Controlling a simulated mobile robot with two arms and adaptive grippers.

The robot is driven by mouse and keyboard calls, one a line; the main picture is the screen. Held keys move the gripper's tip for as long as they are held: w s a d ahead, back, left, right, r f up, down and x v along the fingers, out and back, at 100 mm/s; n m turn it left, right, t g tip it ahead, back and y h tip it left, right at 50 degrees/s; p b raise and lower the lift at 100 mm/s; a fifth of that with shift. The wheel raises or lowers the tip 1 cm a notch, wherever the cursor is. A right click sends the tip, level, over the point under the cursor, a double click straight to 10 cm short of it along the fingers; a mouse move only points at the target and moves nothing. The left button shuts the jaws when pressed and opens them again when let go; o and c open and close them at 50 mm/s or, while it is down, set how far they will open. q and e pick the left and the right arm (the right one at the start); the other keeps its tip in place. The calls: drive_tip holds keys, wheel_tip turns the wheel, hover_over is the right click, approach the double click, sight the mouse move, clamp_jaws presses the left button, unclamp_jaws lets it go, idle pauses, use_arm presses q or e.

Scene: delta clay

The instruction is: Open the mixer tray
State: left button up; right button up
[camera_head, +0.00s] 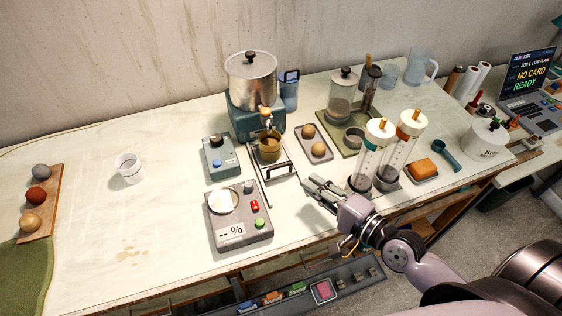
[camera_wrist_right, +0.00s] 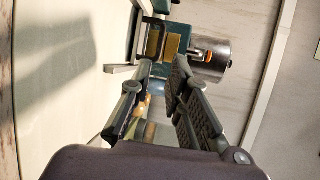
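The mixer stands at the back of the table, with a steel drum (camera_head: 251,75) on a teal base (camera_head: 243,122) and a spout at its front. A brass-coloured cup (camera_head: 269,149) stands below the spout on a metal, rail-like tray (camera_head: 283,170). I cannot tell how far the tray is pulled out. My right gripper (camera_head: 314,188) is to the right of the tray's front, apart from it, its fingers pointing left. In the right wrist view its fingers (camera_wrist_right: 163,68) are apart with nothing between them; the drum (camera_wrist_right: 211,60) shows beyond. My left gripper is out of view.
A tray with two balls (camera_head: 314,143) and two clear cylinders (camera_head: 370,160) are near my right gripper. The table's left middle is mostly clear around a white cup (camera_head: 130,168).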

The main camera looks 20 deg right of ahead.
sight(282, 165)
drive_tip(key=p+x, duration=0.2)
drive_tip(key=x, duration=0.8)
drive_tip(key=shift+w, duration=0.2)
drive_tip(key=shift+w+a+f, duration=0.15)
drive_tip(key=shift+w+a, duration=0.1)
drive_tip(key=shift+w, duration=0.15)
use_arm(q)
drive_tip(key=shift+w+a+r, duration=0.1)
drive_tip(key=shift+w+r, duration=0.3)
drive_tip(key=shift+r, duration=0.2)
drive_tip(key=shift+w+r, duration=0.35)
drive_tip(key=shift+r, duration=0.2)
use_arm(e)
drive_tip(key=shift+c, duration=0.3)
clamp_jaws()
